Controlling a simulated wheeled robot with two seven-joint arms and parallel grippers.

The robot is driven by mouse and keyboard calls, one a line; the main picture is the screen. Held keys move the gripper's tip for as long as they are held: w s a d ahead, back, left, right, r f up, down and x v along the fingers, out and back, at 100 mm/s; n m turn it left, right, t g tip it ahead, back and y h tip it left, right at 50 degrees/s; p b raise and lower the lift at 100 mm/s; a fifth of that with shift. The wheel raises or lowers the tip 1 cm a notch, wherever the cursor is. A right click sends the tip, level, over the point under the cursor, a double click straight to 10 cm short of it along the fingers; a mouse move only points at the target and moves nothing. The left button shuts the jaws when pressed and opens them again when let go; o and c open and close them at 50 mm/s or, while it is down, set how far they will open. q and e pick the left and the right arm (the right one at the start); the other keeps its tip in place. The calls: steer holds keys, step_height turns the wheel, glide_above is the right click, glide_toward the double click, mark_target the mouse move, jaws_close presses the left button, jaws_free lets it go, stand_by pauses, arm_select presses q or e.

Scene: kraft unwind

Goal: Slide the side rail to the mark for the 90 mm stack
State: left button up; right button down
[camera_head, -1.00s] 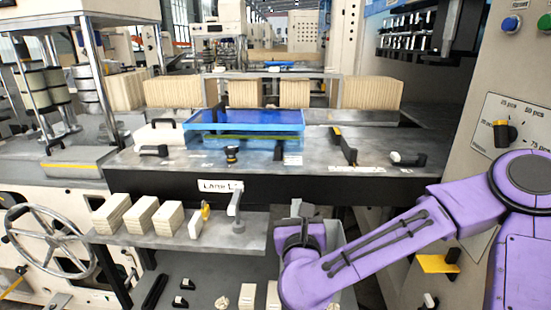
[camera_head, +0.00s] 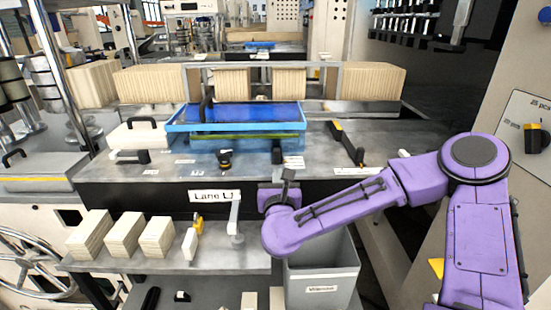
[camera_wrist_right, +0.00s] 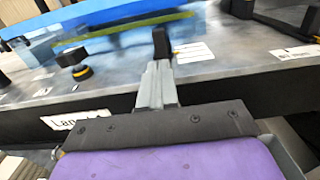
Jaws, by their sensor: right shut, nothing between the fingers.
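The side rail (camera_head: 347,142) looks to be the dark bar with yellow ends on the grey table, right of the blue tray. Part of it shows at the top right of the wrist view (camera_wrist_right: 282,27). A white label (camera_head: 352,171) lies in front of it; its wrist-view label (camera_wrist_right: 296,52) seems to end in "mm", the number unclear. Another label (camera_head: 294,162) lies further left. My right gripper (camera_head: 289,174) is shut and empty at the table's front edge, left of the rail and apart from it. My left gripper is not in view.
The blue tray (camera_head: 180,127) and a black knob (camera_head: 225,158) are on the table to the left.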

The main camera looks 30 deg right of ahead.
mark_target(276, 159)
steer(key=p+x, duration=0.2)
steer(key=x, duration=0.4)
steer(key=shift+w, duration=0.25)
